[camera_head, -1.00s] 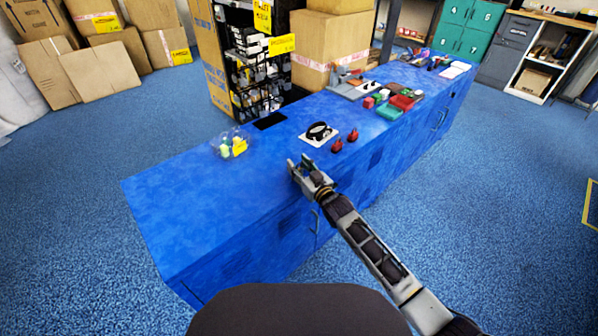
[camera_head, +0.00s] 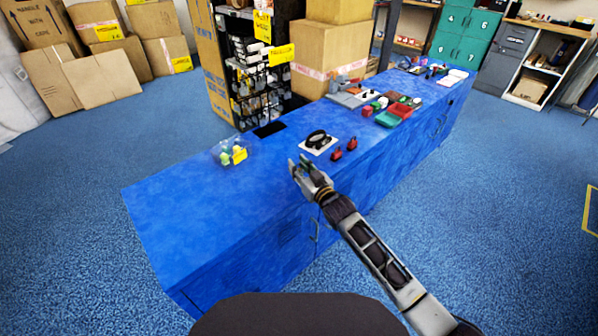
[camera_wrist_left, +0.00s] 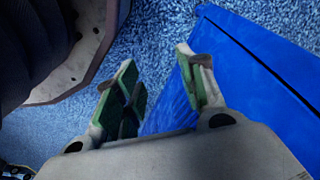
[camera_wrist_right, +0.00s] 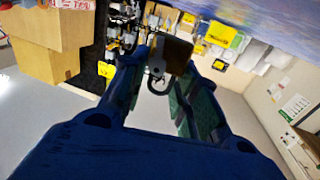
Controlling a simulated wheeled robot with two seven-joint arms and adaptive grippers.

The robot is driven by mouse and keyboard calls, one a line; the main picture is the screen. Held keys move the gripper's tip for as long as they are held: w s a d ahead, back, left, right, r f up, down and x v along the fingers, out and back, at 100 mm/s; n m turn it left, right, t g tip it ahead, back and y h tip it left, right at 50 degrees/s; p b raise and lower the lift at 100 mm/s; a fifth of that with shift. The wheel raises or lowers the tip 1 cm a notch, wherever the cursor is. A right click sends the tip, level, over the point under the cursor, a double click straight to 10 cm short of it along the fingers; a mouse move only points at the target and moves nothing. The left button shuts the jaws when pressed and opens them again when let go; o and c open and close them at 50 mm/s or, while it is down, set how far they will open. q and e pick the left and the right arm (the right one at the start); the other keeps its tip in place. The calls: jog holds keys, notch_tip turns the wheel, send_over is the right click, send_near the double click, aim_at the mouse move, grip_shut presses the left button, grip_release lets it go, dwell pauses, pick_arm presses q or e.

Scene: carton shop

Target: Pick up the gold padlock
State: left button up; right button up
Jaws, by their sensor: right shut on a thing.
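The gold padlock (camera_wrist_right: 176,52) shows in the right wrist view, with a dark gold body and a grey shackle hanging below it. My right gripper (camera_wrist_right: 165,75) is shut on it, one finger on each side. In the head view my right gripper (camera_head: 305,166) is above the near edge of the blue counter (camera_head: 190,205); the padlock is not clearly seen there. My left gripper (camera_wrist_left: 163,88) shows only in its own wrist view, with its fingers apart and nothing between them, near a blue edge.
Two red items (camera_head: 344,150), a black ring-shaped object (camera_head: 317,139) on a white pad and a clear dish (camera_head: 233,154) stand on the counter. Trays (camera_head: 388,118) are farther right. A black rack (camera_head: 260,75) stands behind. The counter's left part is clear.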

pick_arm(q)
jog(key=shift+s+a+f+p, duration=0.25)
jog(key=shift+a+f+p, duration=0.1)
jog(key=shift+f, duration=0.35)
jog(key=shift+s+a+f+p, duration=0.25)
jog(key=shift+a+f, duration=0.1)
jog(key=shift+f, duration=0.35)
pick_arm(e)
jog(key=shift+r, duration=3.15)
pick_arm(q)
jog(key=shift+a, duration=0.2)
pick_arm(e)
jog(key=shift+w, duration=0.1)
